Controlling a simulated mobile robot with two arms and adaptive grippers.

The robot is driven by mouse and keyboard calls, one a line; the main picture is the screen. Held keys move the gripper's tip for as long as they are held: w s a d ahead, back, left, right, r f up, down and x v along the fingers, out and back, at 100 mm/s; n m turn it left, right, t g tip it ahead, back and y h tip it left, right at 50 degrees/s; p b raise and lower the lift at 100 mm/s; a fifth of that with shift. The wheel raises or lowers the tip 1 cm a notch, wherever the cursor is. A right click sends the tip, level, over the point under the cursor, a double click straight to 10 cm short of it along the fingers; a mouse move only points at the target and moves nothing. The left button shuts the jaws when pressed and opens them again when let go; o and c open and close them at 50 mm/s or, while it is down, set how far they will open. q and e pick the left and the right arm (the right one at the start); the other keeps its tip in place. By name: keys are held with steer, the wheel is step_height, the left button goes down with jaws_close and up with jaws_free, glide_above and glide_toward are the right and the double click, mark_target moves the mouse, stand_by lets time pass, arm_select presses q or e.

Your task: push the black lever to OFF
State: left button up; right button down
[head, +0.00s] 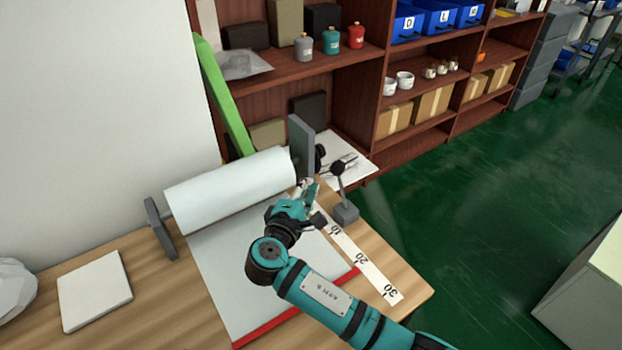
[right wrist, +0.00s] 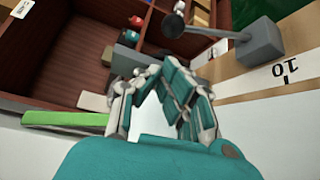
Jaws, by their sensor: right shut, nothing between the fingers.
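The black lever (head: 339,180) rises from a small grey base (head: 345,213) at the table's edge, right of the paper roll. It stands roughly upright, with a round dark knob on top. In the right wrist view the lever's knob (right wrist: 173,25) and grey base (right wrist: 262,44) show at the upper right. My right gripper (head: 312,190) is shut and empty, just left of the lever, above the paper. It also shows in the right wrist view (right wrist: 160,72), where its fingers look apart from the lever. I see no OFF marking. My left gripper is out of view.
A white paper roll (head: 228,188) on grey brackets stands behind my right gripper. A ruler strip (head: 368,265) runs along the table edge. A white block (head: 94,290) lies at left. Shelves (head: 300,68) with bottles, boxes and blue bins stand behind.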

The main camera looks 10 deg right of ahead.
mark_target(342, 186)
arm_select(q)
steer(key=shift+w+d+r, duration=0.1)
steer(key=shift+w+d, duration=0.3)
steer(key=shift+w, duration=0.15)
arm_select(e)
steer(key=x, duration=0.9)
steer(key=shift+s, duration=0.1)
